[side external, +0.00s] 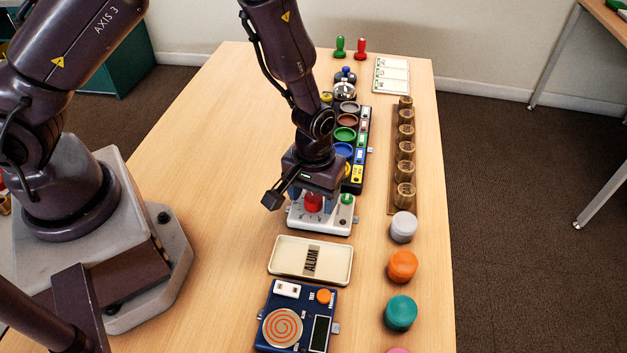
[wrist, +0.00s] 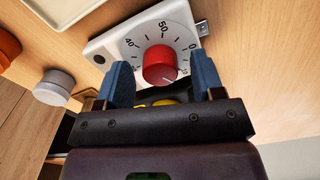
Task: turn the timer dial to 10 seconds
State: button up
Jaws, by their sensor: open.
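The timer is a white box (side external: 322,224) with a red dial knob (side external: 314,202) on top. In the wrist view the red knob (wrist: 160,65) stands in a grey scale on the white timer face (wrist: 112,42); 50, 40 and 0 are readable. A pale mark shows at the knob's lower edge, but I cannot tell its exact reading. My gripper (wrist: 163,76) is open, with one blue finger on each side of the knob and visible gaps. In the side view my gripper (side external: 315,189) is over the timer and partly hides the knob.
A cream tray labelled ALUM (side external: 284,270) and a blue board with an orange spiral (side external: 271,300) lie in front. A row of coloured bins (side external: 344,134) stands behind. Grey (side external: 403,227), orange (side external: 402,266) and teal (side external: 401,313) pucks line the right.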

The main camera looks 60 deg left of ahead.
aim_at(311, 198)
notch_tip(311, 198, up, 13)
jog(key=shift+f, duration=0.15)
dwell(0.4)
jog(key=s+a+r+m+t, duration=0.2)
jog(key=s+a+r+m, duration=0.1)
jog(key=s+r, duration=0.4)
jog(key=s+a+r+m+t, duration=0.3)
jog(key=s+a+r, duration=0.2)
jog(key=r, duration=0.7)
jog(key=shift+s+a+r+t, duration=0.2)
jog(key=shift+s+t, duration=0.1)
jog(key=shift+s, duration=0.85)
